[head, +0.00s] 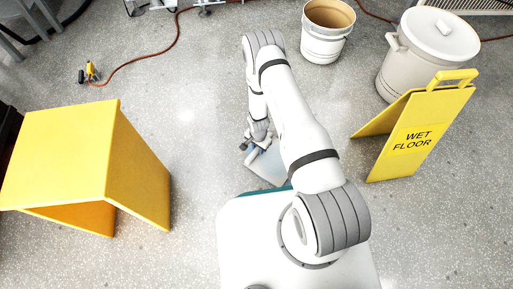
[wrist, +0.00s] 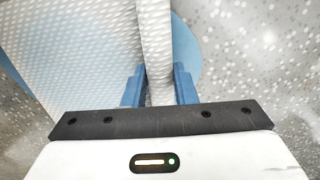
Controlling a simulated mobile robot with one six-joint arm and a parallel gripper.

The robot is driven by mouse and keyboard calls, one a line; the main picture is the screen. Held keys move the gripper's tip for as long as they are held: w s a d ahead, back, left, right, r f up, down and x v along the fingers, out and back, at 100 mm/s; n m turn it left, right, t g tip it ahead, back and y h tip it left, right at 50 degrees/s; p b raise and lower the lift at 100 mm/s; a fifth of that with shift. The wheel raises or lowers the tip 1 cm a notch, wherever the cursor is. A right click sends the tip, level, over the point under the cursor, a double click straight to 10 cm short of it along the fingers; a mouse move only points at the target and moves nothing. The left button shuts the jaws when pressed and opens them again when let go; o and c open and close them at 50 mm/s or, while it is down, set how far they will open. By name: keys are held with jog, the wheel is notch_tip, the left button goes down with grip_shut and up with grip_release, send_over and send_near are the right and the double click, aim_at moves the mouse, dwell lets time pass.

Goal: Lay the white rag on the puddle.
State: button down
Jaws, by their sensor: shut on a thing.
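My gripper (wrist: 158,82) is shut on the white rag (wrist: 75,45), with a raised fold of it pinched between the two blue fingers. The rag has a dimpled weave and spreads out flat to the left in the wrist view. A pale blue puddle (wrist: 188,52) shows past the rag's right side. The rag covers part of the puddle from this view; I cannot tell whether it touches it. In the head view my gripper (head: 256,144) is low near the floor, above a pale bluish-grey patch (head: 270,168), partly hidden by my arm.
A yellow folded stand (head: 60,150) is at the left. A yellow wet floor sign (head: 415,135) stands at the right. A white bucket (head: 325,40) and a lidded white bin (head: 425,55) are behind. An orange cord (head: 150,58) crosses the far floor. Floor left of my gripper is clear.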

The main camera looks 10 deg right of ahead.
jog(key=shift+f, duration=0.2)
jog(key=c, duration=1.2)
grip_release()
jog(key=shift+o, duration=0.2)
jog(key=shift+r, duration=0.15)
